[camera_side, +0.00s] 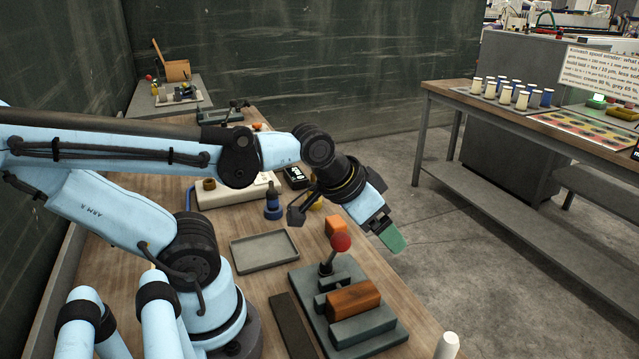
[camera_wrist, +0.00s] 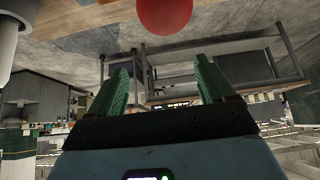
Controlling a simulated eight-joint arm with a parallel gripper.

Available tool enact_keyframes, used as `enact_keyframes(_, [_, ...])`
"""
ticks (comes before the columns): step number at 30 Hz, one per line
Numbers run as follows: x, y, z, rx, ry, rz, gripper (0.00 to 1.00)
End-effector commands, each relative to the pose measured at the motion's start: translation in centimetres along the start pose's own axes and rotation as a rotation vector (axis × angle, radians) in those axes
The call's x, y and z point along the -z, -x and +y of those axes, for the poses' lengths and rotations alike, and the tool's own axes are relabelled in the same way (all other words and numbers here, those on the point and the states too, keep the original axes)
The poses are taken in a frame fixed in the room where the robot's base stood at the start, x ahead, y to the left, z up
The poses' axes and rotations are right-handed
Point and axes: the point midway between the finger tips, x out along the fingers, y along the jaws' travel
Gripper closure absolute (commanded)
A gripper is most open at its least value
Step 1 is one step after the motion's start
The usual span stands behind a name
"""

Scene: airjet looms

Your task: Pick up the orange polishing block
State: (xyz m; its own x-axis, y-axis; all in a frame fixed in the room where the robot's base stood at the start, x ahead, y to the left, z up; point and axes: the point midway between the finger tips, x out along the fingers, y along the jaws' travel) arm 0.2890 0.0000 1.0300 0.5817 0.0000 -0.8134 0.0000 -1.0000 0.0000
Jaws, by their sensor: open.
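An orange block (camera_side: 336,227) stands on the wooden workbench, partly hidden behind a red ball knob (camera_side: 341,242). My gripper (camera_side: 392,238) is to the right of the block, tilted downward and apart from it, near the bench's right edge. In the wrist view its two green fingers (camera_wrist: 163,85) are spread with nothing between them. The red ball also shows at the top of the wrist view (camera_wrist: 165,14). The orange block is not visible in the wrist view.
The red knob tops a lever on a grey clamp fixture (camera_side: 365,328) holding a brown-orange wooden block (camera_side: 353,300). An empty grey tray (camera_side: 264,251), a blue bottle-like item (camera_side: 273,204) and a dark bar (camera_side: 291,325) are nearby. A white cylinder (camera_side: 447,346) stands at the front.

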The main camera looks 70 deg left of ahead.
Motion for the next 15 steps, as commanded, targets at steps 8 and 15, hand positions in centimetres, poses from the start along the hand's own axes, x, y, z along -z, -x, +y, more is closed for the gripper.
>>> enact_keyframes(8, [0.0, 0.0, -0.1, 0.001, 0.0, -0.002, 0.17])
enact_keyframes(15, [1.1, -0.2, -3.2, 0.052, -0.007, -0.112, 0.17])
